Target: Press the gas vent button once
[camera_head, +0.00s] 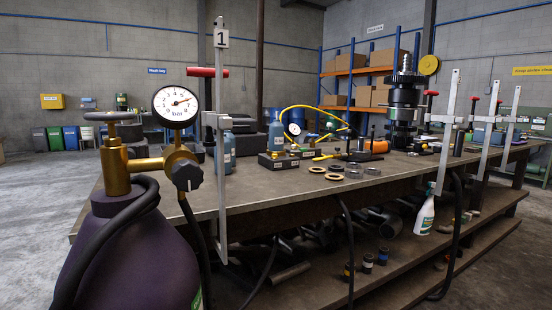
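I cannot make out the gas vent button for certain. A black box (278,162) with a white label sits on the workbench near the middle, with small fittings on top too small to tell. A second labelled black box (303,152) stands just behind it to the right. A purple gas cylinder (130,255) stands at the left front, with a brass valve (117,170), a dark knob (187,175) and a round white gauge (175,107) whose needle points to the upper right. My gripper is not in view.
The workbench (235,205) runs across the picture. An upright clamp (221,130) stands at its near left edge; several more stand at right. Open floor (40,195) lies left.

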